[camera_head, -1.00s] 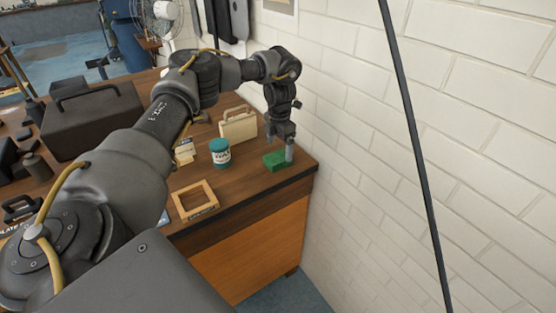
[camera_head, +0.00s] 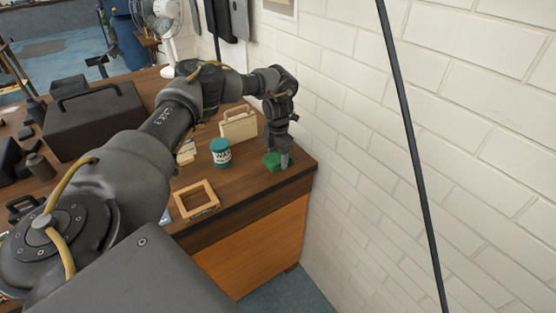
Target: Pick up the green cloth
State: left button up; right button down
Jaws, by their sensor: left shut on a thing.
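The green cloth (camera_head: 271,161) is a small folded piece at the right end of the wooden workbench, near the front edge and the white brick wall. My left gripper (camera_head: 281,158) points down over it, with its fingers shut on the cloth. The fingers hide part of the cloth. I cannot tell whether the cloth is clear of the bench top. My right gripper is not in view.
A teal and white wax jar (camera_head: 221,153) stands left of the cloth. A wooden frame (camera_head: 196,199) lies near the front edge. A cream case (camera_head: 238,125) stands behind. A dark toolbox (camera_head: 93,121) is at the left. The brick wall (camera_head: 420,110) bounds the right.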

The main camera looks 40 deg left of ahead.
aim_at(278, 155)
pick_arm(q)
jog(key=shift+r, duration=0.1)
jog(key=shift+r+b, duration=0.6)
jog(key=shift+w+r+b, duration=0.1)
jog(key=shift+r+b, duration=0.45)
jog(key=shift+r, duration=0.3)
jog(key=s+r, duration=0.1)
jog(key=r, duration=0.1)
jog(key=s+d+r, duration=0.1)
jog(key=r, duration=0.1)
jog(key=s+d+r, duration=0.1)
jog(key=s, duration=0.1)
jog(key=shift+s+r+p, duration=0.1)
jog(key=shift+r+p, duration=0.25)
jog(key=shift+r, duration=0.05)
jog(key=s+d+r, duration=0.3)
jog(key=s+r, duration=0.1)
jog(key=s, duration=0.4)
jog(key=shift+s+d+b, duration=0.35)
jog(key=shift+s+d, duration=0.05)
jog(key=shift+r, duration=0.1)
